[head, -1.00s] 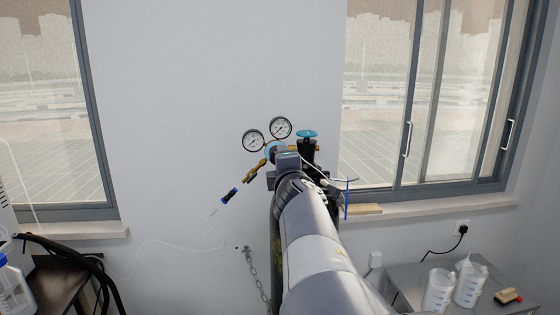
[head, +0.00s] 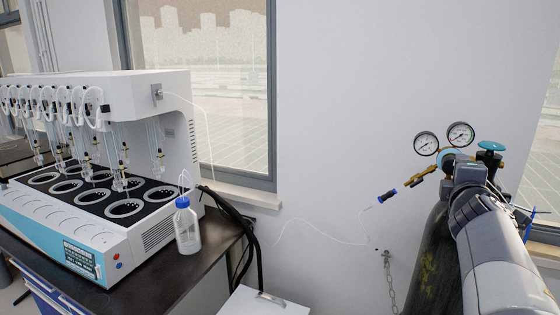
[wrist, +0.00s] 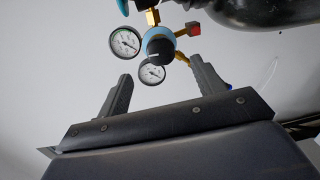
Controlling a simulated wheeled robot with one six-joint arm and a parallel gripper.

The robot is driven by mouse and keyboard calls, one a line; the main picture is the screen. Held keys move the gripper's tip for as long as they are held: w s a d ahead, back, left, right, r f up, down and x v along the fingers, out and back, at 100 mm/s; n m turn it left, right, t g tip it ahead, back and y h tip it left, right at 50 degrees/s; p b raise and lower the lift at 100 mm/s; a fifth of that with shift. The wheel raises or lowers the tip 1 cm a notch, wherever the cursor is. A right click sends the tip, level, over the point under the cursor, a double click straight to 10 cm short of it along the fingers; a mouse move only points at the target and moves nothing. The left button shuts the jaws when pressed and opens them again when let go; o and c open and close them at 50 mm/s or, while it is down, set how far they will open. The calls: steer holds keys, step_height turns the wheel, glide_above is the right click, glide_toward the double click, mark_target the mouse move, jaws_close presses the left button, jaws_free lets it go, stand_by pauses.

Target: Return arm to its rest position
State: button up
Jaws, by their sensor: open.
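My arm reaches up at the right of the head view, in front of the gas cylinder (head: 433,262). In the wrist view my gripper (wrist: 160,85) has its two dark fingers spread apart with nothing between them. Beyond the fingers is the regulator with its blue and black knob (wrist: 160,46) and two round gauges (wrist: 125,42). In the head view the gauges (head: 426,143) stand above the cylinder, beside a teal valve wheel (head: 491,146). My arm hides part of the cylinder and regulator, and the fingertips cannot be made out in the head view.
A multi-position distiller (head: 160,110) stands on a dark bench (head: 180,285) at the left, with a blue-capped bottle (head: 187,228) at its corner. A chain (head: 389,275) hangs beside the cylinder.

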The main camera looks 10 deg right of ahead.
mark_target(452, 169)
steer(key=x, duration=0.8)
steer(key=shift+a, duration=0.1)
steer(key=p+v, duration=0.1)
steer(key=v, duration=1)
steer(key=w+d+f+m+t+y+p, duration=0.1)
steer(key=w+d+m+p, duration=0.3)
steer(key=w+m, duration=0.5)
steer(key=d+m, duration=0.2)
steer(key=m, duration=0.7)
steer(key=shift+w, duration=0.15)
stand_by(0.4)
steer(key=shift+a+f, duration=0.15)
steer(key=shift+f, duration=0.05)
